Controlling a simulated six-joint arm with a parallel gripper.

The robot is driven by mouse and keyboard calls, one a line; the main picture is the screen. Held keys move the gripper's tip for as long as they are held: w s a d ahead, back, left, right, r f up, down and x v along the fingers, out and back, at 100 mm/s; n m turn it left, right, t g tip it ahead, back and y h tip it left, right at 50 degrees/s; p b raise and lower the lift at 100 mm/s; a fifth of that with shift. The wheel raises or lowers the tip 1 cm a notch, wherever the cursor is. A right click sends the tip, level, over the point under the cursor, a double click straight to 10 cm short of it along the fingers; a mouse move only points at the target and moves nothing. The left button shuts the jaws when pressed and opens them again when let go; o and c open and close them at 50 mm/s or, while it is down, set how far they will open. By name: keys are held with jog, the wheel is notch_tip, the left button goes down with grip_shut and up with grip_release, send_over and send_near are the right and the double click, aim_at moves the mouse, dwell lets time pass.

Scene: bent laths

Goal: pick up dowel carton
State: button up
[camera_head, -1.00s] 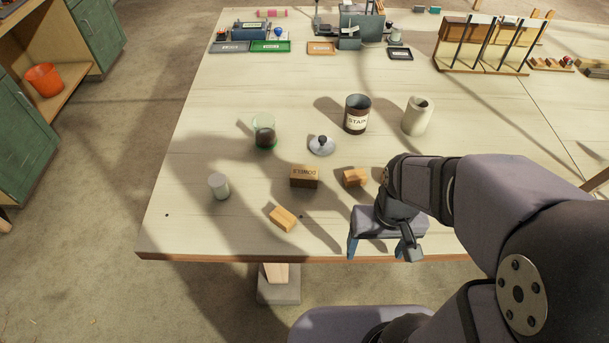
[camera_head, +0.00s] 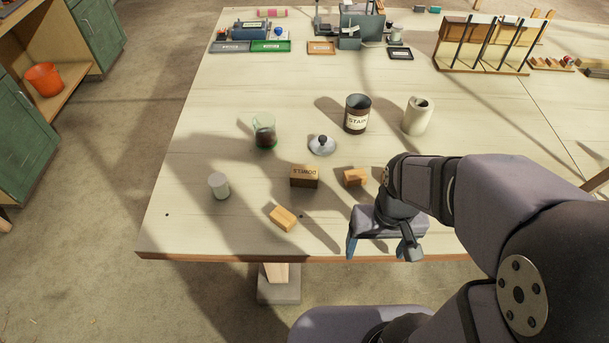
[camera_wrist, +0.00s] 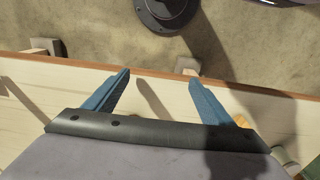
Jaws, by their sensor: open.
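The dowel carton (camera_head: 305,178) is a small brown box with a label reading DOWELS. It stands on the pale table near the front, between two wooden blocks. My gripper (camera_head: 378,252) is at the table's front edge, to the right of the carton and nearer the front. In the wrist view its two blue fingers (camera_wrist: 160,86) are spread apart with nothing between them. The wrist view shows the table's edge and the floor; I cannot make out the carton there.
One wooden block (camera_head: 283,218) lies in front of the carton and another (camera_head: 355,177) to its right. A grey cylinder (camera_head: 219,186) stands to the left. Behind are a lid with a knob (camera_head: 322,145), a glass jar (camera_head: 264,132), a stain can (camera_head: 357,114) and a pale vase (camera_head: 417,116).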

aim_at(304, 180)
notch_tip(304, 180, up, 5)
jog(key=w+a+t+y+b, duration=0.1)
jog(key=w+a, duration=0.2)
jog(key=a, duration=0.1)
jog(key=w+a+n+t+y+b, duration=0.1)
jog(key=w+a+t+b, duration=0.1)
jog(key=w+a, duration=0.1)
jog(key=w+a+f+n+t+y+b, duration=0.1)
jog(key=w+a+t+b, duration=0.1)
jog(key=w+a, duration=0.2)
jog(key=shift+a+f+y, duration=0.1)
jog(key=shift+a+y, duration=0.2)
jog(key=shift+a, duration=0.55)
jog(key=w+a+r+t+b, duration=0.4)
jog(key=w+a+t+b, duration=0.3)
jog(key=a, duration=0.1)
jog(key=d+f+m+h+b, duration=0.1)
jog(key=f, duration=0.1)
jog(key=s+d+f+m+t+h+b, duration=0.1)
jog(key=d+f+h, duration=0.1)
jog(key=s+d+f+m+h+b, duration=0.1)
jog(key=d+f+h+b, duration=0.1)
jog(key=shift+s+f, duration=0.25)
jog(key=shift+f, duration=0.8)
